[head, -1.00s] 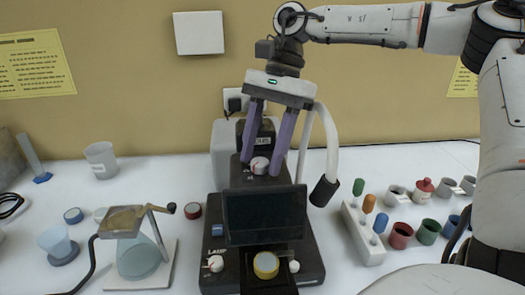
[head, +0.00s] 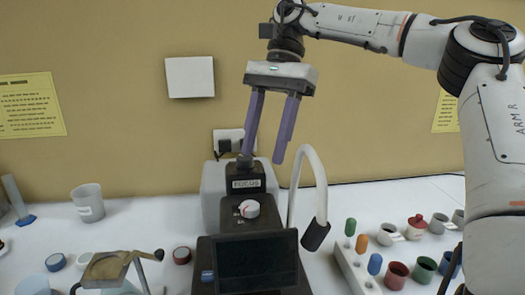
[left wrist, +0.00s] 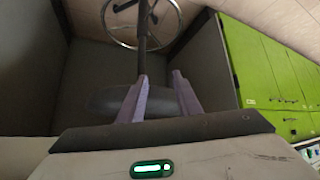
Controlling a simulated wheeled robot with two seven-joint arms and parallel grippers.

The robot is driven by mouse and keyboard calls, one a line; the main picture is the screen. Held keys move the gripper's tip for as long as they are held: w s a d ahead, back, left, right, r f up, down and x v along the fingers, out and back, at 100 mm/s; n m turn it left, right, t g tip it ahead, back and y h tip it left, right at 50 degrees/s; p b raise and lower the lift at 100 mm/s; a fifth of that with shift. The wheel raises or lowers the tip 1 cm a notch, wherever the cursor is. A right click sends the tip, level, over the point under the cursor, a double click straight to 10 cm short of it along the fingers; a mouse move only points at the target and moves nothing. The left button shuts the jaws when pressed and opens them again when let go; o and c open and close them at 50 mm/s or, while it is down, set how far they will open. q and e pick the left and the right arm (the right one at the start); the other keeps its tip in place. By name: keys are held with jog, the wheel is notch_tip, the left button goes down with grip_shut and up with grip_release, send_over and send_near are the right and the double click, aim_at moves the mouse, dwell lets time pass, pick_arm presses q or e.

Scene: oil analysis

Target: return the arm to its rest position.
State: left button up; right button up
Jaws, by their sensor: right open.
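My right arm (head: 490,120) comes in from the right of the head view, and its forearm reaches across the top. My right gripper (head: 264,157) hangs fingers down, with its two purple fingers apart and nothing between them. It is clear of the white knob (head: 249,208) on the dark instrument (head: 230,230) and shows above it in the picture. My left gripper (left wrist: 160,78) shows only in the left wrist view. Its purple fingers are apart and empty.
A white curved lamp tube (head: 316,180) rises beside the instrument. Colored cups (head: 397,274) and a rack (head: 350,262) stand at right. A grey cup (head: 88,202) and a burner stand (head: 105,270) are at left. Green cabinets (left wrist: 262,60) show in the left wrist view.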

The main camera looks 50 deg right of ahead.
aim_at(250, 205)
jog(key=x, duration=1)
jog(key=shift+a+f, duration=0.15)
jog(key=shift+m, duration=0.3)
